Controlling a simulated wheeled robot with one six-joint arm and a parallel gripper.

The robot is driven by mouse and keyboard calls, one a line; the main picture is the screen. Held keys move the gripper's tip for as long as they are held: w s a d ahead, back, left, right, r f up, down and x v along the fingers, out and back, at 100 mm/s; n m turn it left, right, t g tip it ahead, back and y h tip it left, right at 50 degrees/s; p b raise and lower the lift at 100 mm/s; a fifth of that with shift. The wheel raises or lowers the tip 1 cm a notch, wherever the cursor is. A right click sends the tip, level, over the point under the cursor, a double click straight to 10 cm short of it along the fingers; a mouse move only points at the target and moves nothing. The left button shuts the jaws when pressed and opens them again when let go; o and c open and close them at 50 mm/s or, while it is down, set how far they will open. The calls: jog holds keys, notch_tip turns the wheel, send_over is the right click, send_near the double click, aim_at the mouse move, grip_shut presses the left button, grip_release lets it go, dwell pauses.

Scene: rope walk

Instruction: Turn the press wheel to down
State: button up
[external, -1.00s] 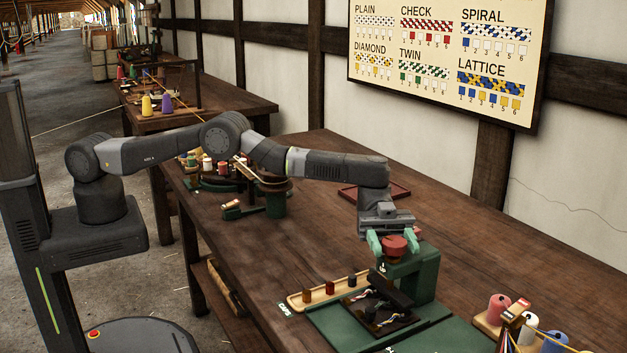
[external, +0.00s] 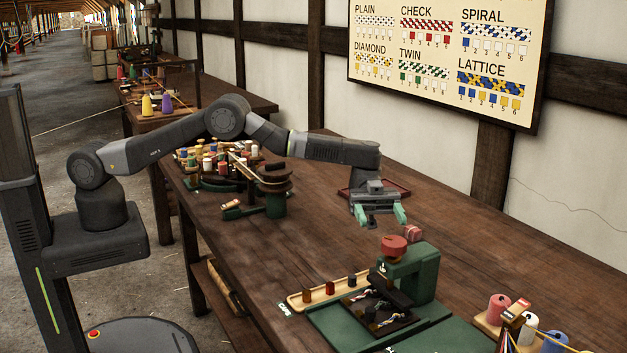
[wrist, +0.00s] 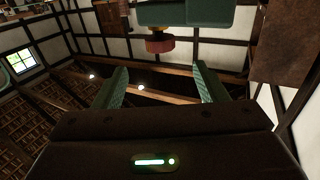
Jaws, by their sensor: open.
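The press has a dark green frame (external: 424,272) on the table's near part. Its red press wheel (external: 394,246) sits at the top front of the frame. A small white mark shows below the wheel, too small to read. My gripper (external: 379,216) is open and empty, above and slightly left of the wheel, apart from it. In the wrist view, the fingers of my gripper (wrist: 162,72) stand wide apart with nothing between them. The red wheel (wrist: 160,45) and green frame (wrist: 190,13) show past the fingertips. I cannot tell which position the wheel is in.
A wooden tray (external: 303,301) with several small plugs lies left of the press. Coloured spools (external: 499,308) stand at the lower right. The dark table top (external: 480,255) behind the press is largely clear.

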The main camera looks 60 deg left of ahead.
jog(key=shift+v, duration=1.05)
jog(key=s+d+r+n+t+h+b, duration=0.2)
jog(key=s+d+r+n+t+h, duration=0.65)
jog(key=s+d+r+t, duration=0.45)
jog(key=n+t+y, duration=1)
jog(key=t+y, duration=0.1)
jog(key=y, duration=0.6)
send_near(394, 241)
jog(key=shift+m, duration=0.25)
jog(key=x, duration=0.3)
jog(key=p+x, duration=0.1)
jog(key=x, duration=0.2)
jog(key=f+x, duration=0.1)
jog(key=x, duration=0.3)
